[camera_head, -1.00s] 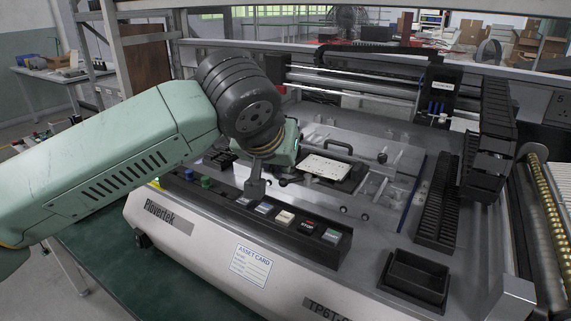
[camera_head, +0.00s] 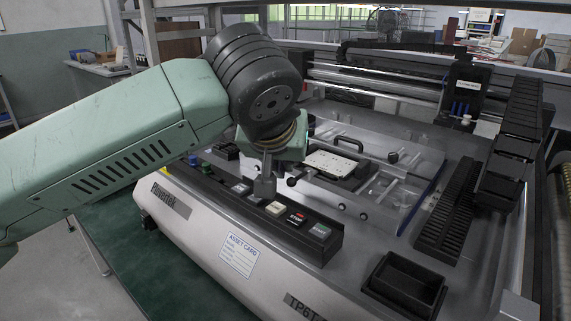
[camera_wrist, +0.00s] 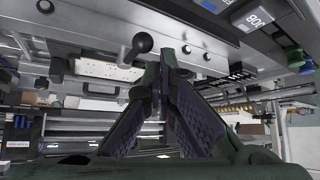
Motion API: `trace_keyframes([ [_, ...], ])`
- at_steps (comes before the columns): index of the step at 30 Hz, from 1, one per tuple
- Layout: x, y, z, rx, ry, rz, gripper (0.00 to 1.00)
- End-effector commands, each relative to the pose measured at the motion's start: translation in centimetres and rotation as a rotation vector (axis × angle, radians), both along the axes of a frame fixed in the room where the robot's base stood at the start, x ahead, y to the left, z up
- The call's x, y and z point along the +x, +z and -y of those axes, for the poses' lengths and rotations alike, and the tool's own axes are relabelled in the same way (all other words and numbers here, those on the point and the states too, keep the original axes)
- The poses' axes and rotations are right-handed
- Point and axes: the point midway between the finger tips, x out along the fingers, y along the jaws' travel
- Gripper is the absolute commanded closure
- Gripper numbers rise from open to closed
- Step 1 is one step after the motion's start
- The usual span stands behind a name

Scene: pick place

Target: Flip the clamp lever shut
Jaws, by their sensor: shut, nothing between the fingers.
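The clamp lever appears as a dark ball-ended lever (camera_head: 291,182) beside the white circuit board, just right of my gripper in the head view. In the wrist view its round black knob (camera_wrist: 143,42) stands left of my fingertips, apart from them in the picture. My gripper (camera_head: 265,190) points down over the button panel. The wrist view shows its fingers (camera_wrist: 176,54) brought together with nothing between them. The lever's pivot is hard to make out, and I cannot tell from these views how far the lever is turned. The white board (camera_head: 332,163) lies in a dark fixture.
A button panel (camera_head: 327,255) runs along the machine's front, below my gripper. A clear cover plate (camera_head: 395,180) with a black handle (camera_head: 347,143) and knobs lies to the right. An empty black bin (camera_head: 405,283) and a dark rack (camera_head: 447,212) stand further right.

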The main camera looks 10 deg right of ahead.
Motion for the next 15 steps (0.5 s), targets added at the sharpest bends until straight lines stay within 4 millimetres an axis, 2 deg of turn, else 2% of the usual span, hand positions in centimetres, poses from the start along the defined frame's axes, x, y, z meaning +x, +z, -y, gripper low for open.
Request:
trace_keyframes([
  [15, -0.15, 0.01, -0.04, -0.002, 0.067, -0.001, 1.0],
])
